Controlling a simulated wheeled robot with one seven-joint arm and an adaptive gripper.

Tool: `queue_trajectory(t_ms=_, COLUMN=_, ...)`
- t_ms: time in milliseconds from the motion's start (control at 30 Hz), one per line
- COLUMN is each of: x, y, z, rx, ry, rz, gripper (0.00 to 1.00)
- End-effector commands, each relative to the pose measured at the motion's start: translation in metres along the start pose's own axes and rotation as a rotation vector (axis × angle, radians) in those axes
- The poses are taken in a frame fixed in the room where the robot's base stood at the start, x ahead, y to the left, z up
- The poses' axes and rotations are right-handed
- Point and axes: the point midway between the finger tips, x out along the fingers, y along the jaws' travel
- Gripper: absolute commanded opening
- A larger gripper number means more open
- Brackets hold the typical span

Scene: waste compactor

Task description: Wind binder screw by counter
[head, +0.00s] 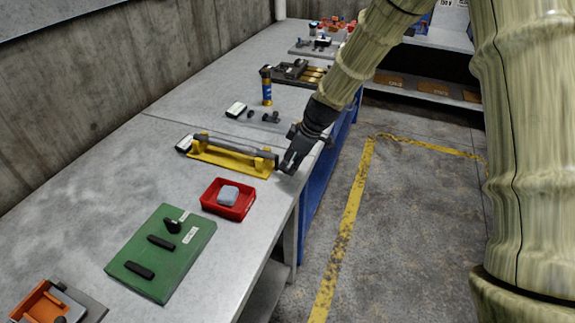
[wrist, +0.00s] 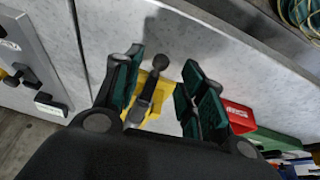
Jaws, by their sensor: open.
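A yellow stand (head: 232,160) on the bench carries a long dark grey screw or bar (head: 235,146) between two yellow end brackets; I take it for the binder. A small box with a pale face (head: 184,144), perhaps the counter, sits at its far left end; its reading is too small to see. My gripper (head: 286,163) is at the stand's right end. In the wrist view, my gripper (wrist: 160,92) is open, with green-padded fingers on either side of a grey ball-ended handle (wrist: 149,86). A yellow part (wrist: 140,108) shows beneath. I see no clear contact.
A red tray (head: 212,207) holding a pale block stands in front of the stand. A green board (head: 185,257) with black parts lies nearer. The concrete wall is left; the bench edge is close to my gripper.

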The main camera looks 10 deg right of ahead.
Motion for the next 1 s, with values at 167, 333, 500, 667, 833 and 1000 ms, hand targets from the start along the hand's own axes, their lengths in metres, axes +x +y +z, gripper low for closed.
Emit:
queue_trajectory(t_ms=167, x=0.018, y=0.000, z=0.000, rx=0.001, ry=-0.001, rz=-0.001, gripper=0.41)
queue_trajectory(t_ms=333, x=0.027, y=0.000, z=0.000, rx=0.000, ry=-0.001, rz=0.001, gripper=0.41)
queue_trajectory(t_ms=500, x=0.030, y=0.000, z=0.000, rx=0.000, ry=0.000, rz=0.001, gripper=0.41)
queue_trajectory(t_ms=667, x=0.030, y=0.000, z=0.000, rx=0.000, ry=0.000, rz=0.001, gripper=0.41)
queue_trajectory(t_ms=833, x=0.030, y=0.000, z=0.000, rx=0.000, ry=0.000, rz=0.001, gripper=0.15)
queue_trajectory(t_ms=1000, x=0.030, y=0.000, z=0.000, rx=0.000, ry=0.000, rz=0.000, gripper=0.00)
